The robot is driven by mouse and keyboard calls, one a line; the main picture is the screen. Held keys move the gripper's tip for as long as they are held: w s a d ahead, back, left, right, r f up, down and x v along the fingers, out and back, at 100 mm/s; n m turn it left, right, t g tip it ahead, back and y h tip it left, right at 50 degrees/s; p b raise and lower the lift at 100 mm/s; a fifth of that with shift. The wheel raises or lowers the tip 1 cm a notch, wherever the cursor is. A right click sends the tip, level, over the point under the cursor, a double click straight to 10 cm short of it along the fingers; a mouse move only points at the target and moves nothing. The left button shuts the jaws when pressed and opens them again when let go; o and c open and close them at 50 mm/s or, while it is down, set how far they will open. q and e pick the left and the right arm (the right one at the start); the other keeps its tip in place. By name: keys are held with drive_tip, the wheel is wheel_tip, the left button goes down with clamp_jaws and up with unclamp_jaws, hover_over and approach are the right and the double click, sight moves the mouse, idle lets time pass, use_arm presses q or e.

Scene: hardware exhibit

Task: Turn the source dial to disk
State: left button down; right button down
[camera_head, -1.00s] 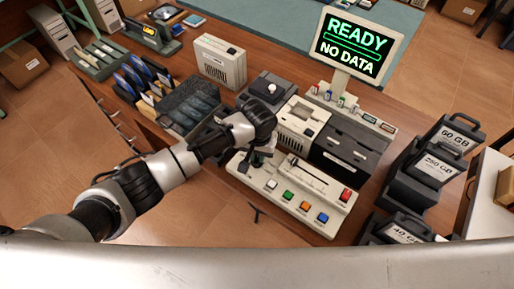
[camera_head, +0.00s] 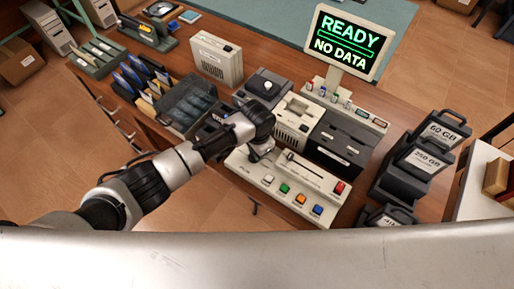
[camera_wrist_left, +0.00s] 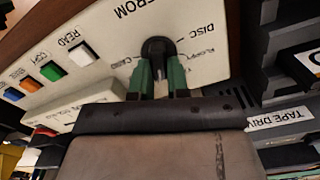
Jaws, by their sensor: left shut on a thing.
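The source dial (camera_wrist_left: 157,47) is a round black knob on a cream panel (camera_wrist_left: 105,45), seen upside down in the left wrist view. Printed labels surround it; "DISC" and what looks like "FLOPPY" lie to its right, and a partly hidden word lies to its left. "FROM" is printed above it. My left gripper (camera_wrist_left: 160,72) has green fingertips closed on both sides of the dial. Its exact pointing direction is hard to tell. In the head view my left gripper (camera_head: 259,153) reaches down to the panel's upper left and mostly hides the dial. My right gripper is out of view.
The panel carries white, green, orange, blue and red buttons (camera_head: 285,188) and a slider (camera_head: 300,163). A tape drive (camera_head: 340,142) stands behind it. The monitor (camera_head: 348,42) reads "READY NO DATA". Labelled cartridges (camera_head: 425,160) stand right; a dark bin (camera_head: 187,103) stands left.

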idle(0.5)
use_arm(q)
drive_tip(key=c, duration=1.1)
unclamp_jaws()
drive_tip(key=shift+r, duration=0.1)
wheel_tip(320, 180, up, 11)
drive_tip(key=shift+b, duration=0.45)
drive_tip(key=shift+s+f, duration=0.1)
drive_tip(key=shift+f, duration=0.15)
